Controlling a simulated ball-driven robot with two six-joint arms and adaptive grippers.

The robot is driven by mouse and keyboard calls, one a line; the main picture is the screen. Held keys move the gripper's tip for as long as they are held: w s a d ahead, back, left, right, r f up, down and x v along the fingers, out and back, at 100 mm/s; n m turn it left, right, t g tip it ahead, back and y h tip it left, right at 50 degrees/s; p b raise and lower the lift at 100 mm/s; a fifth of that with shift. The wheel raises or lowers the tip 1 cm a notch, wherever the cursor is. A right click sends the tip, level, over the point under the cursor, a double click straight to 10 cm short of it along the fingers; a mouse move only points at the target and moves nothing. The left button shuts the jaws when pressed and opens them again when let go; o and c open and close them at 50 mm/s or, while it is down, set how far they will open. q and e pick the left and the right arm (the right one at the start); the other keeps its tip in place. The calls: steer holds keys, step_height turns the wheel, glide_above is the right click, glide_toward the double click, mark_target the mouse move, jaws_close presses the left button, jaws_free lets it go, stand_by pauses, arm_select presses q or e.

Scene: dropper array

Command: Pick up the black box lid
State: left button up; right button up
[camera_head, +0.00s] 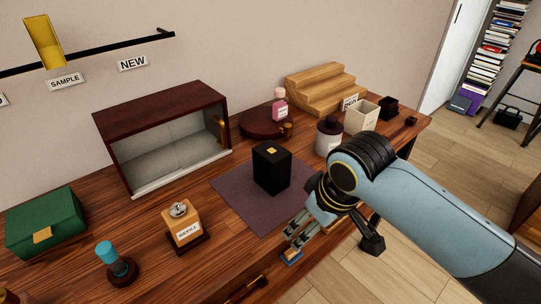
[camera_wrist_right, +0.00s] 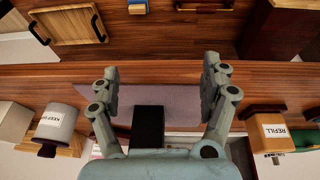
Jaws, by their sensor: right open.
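The black box (camera_head: 271,168) stands upright on a dark purple mat (camera_head: 238,192) near the middle of the table. A small gold square marks its black top; I cannot make out a seam between lid and body. My right gripper (camera_head: 297,238) is at the table's front edge, in front and to the right of the box, apart from it. In the right wrist view, the right gripper (camera_wrist_right: 162,72) has its fingers spread wide with nothing between the tips. The black box (camera_wrist_right: 147,126) shows there low between the fingers, partly cut by the gripper's body. My left gripper is out of view.
An open-fronted wooden cabinet (camera_head: 165,92) stands behind the mat. A white jar (camera_head: 328,140) and a cream box (camera_head: 361,117) stand right of it. A refill bottle (camera_head: 183,224), a teal-topped stamp (camera_head: 107,253) and a green box (camera_head: 45,226) stand left.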

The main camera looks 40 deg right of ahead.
steer(key=w+r+p, duration=0.1)
steer(key=w+r, duration=0.3)
steer(key=r, duration=0.4)
step_height(320, 180, up, 4)
steer(key=r, duration=0.1)
glide_above(271, 151)
steer(key=s, duration=0.3)
steer(key=shift+d+f+t+y, duration=0.1)
steer(key=shift+f+t+y, duration=0.15)
steer(key=shift+t+y, duration=0.15)
steer(key=x, duration=0.4)
steer(key=shift+w+f, duration=0.2)
steer(key=shift+w, duration=0.25)
steer(key=x, duration=0.6)
steer(key=shift+s, duration=0.1)
steer(key=c, duration=1.2)
